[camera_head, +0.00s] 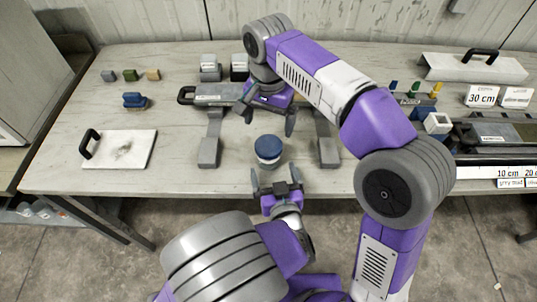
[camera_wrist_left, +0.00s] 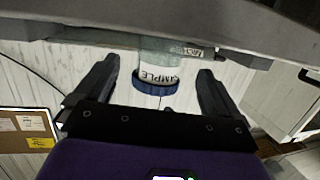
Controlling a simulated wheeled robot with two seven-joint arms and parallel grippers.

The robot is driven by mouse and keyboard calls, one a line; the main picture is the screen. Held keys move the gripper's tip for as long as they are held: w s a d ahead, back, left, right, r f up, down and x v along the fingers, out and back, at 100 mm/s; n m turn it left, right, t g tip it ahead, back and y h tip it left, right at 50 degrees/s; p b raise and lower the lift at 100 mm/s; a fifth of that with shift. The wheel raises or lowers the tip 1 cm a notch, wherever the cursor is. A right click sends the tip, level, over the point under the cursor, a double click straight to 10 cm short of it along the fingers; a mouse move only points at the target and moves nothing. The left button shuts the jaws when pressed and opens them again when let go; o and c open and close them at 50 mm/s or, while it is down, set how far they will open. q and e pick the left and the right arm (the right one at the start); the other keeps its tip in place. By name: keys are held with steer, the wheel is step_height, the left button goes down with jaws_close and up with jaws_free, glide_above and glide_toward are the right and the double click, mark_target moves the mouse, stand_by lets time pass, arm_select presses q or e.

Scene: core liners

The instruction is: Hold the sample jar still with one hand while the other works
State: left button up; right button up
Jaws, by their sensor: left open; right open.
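The sample jar (camera_head: 268,152) stands upright on the table, with a blue lid and a pale body. My right gripper (camera_head: 268,114) is open beyond the jar, reaching down from above, and does not hold the jar.
Grey supports (camera_head: 209,152) and (camera_head: 328,152) flank the jar. A white plate with a black handle (camera_head: 118,149) lies at left. Small coloured blocks (camera_head: 130,75) and a blue item (camera_head: 135,100) sit behind it. Core trays and signs (camera_head: 481,95) crowd the right.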

mark_target(268, 145)
arm_select(q)
steer(key=shift+w+a+f, duration=0.1)
steer(key=shift+w+a, duration=0.05)
steer(key=shift+w, duration=0.25)
arm_select(e)
steer(key=shift+s+r, duration=0.1)
arm_select(q)
steer(key=shift+x, duration=3.1)
jaws_close()
arm_select(e)
steer(key=m, duration=0.2)
steer(key=f+m, duration=0.1)
steer(key=m, duration=0.2)
steer(key=shift+a, duration=0.1)
steer(key=m, duration=0.6)
steer(key=shift+f+m+g, duration=0.2)
steer(key=shift+m+g, duration=0.1)
steer(key=shift+m, duration=0.1)
steer(key=m, duration=0.4)
steer(key=shift+r, duration=0.15)
steer(key=m, duration=0.3)
steer(key=r+m, duration=0.1)
steer(key=m, duration=0.2)
steer(key=shift+m, duration=0.3)
steer(key=shift+f, duration=4)
